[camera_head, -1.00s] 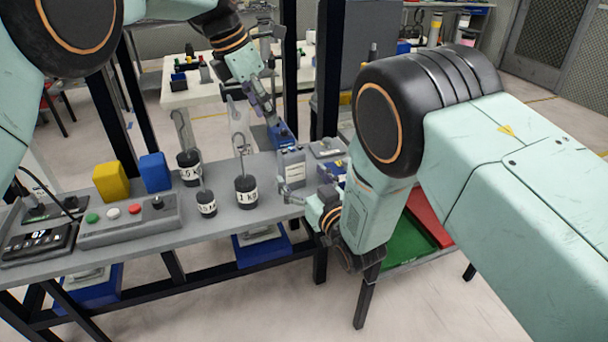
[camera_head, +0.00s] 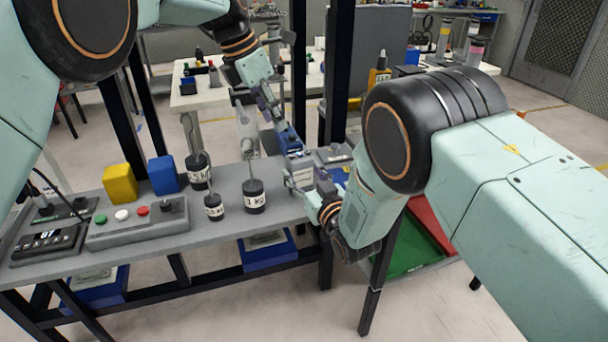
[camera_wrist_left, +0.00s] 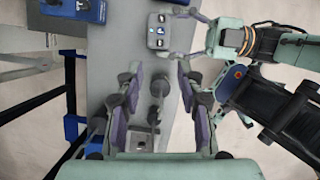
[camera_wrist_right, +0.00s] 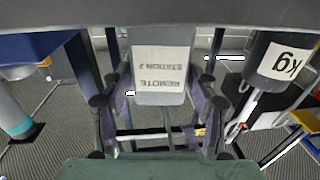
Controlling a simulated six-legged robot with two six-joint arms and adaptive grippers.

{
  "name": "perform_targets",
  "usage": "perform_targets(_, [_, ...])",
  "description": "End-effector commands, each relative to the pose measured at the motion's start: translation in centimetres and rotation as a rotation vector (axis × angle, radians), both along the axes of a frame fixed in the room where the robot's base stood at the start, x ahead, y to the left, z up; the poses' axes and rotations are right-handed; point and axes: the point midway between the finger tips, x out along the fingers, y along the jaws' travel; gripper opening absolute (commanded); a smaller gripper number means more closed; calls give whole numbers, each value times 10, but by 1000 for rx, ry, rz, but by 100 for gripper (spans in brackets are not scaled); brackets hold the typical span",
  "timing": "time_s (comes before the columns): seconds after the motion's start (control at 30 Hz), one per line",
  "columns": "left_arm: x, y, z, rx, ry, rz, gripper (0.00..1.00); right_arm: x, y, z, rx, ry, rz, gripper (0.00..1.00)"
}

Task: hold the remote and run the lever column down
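The remote (camera_head: 300,178) is a grey box with a white label at the right end of the bench. In the right wrist view its upside-down "REMOTE STATION 2" label (camera_wrist_right: 163,75) sits between the fingers of my right gripper (camera_wrist_right: 160,100); a firm hold is not visible. The left wrist view shows its button face (camera_wrist_left: 158,30) with my right fingers beside it. My left gripper (camera_wrist_left: 155,100) is open and empty above the bench, left of the remote in the head view. I cannot tell which part is the lever column.
Black weights stand mid-bench, including one marked 1 kg (camera_head: 254,198). Yellow (camera_head: 119,185) and blue (camera_head: 163,175) blocks stand behind the button box. A display panel (camera_head: 42,243) is at far left. Dark posts (camera_head: 338,75) rise behind the bench.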

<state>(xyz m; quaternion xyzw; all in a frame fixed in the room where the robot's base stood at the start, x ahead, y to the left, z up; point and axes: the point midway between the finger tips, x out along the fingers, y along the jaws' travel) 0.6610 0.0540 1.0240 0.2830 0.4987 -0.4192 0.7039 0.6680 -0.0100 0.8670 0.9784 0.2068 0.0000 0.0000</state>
Motion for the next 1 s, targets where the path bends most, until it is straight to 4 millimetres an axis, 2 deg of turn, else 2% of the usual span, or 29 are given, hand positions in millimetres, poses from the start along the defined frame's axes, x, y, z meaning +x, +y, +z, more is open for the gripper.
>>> perform_targets(0.03, [0, 0, 0, 0, 0, 0, 38, 0, 0, 0, 0, 0, 0, 52])
perform_targets(0.43, [0, 0, 0, 0, 0, 0, 37, 0, 0, 0, 0, 0, 0, 20])
perform_targets(0.87, [0, 0, 0, 0, 0, 0, 0, 0, 0, 0, 0, 0, 0, 20])
perform_targets(1.0, [0, 0, 0, 0, 0, 0, 0, 0, 0, 0, 0, 0, 0, 20])
